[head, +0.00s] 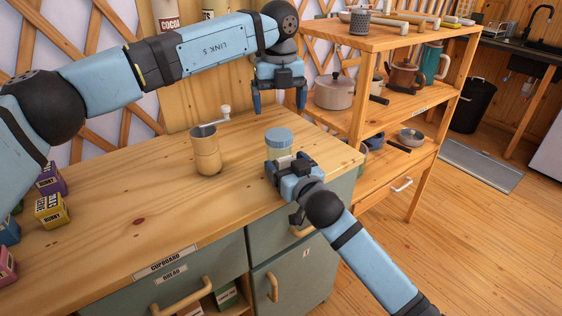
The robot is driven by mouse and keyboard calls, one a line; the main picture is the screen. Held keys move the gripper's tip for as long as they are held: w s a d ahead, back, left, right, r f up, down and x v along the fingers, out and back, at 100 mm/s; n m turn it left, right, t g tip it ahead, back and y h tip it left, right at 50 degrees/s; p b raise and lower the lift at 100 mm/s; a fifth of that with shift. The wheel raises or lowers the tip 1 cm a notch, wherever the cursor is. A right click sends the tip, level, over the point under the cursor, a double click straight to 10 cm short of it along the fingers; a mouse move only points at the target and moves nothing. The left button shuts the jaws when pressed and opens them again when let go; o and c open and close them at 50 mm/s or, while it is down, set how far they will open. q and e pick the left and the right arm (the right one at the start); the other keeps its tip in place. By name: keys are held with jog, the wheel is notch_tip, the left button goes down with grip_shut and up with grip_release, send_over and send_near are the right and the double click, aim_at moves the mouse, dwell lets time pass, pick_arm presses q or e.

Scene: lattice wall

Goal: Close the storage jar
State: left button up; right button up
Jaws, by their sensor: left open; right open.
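The storage jar (279,151) stands upright on the wooden counter near its right end. It has a pale, see-through body, and its blue lid (279,136) rests on top. I cannot tell if the lid is fully seated. My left gripper (280,104) is open, points down and hangs empty above the lid, clear of it. My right gripper (288,164) is open in front of the jar's lower body and hides part of it. I cannot tell whether its fingers touch the jar.
A wooden grinder (206,153) with a crank stands left of the jar on the counter (130,205). Small boxes, including a yellow one (51,210), sit at the far left. A shelf (400,43) with a pot (334,92) and a kettle stands behind at right.

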aim_at(279, 134)
grip_shut()
dwell(0.4)
pick_arm(q)
jog(key=shift+f, duration=0.1)
jog(key=shift+f, duration=3.9)
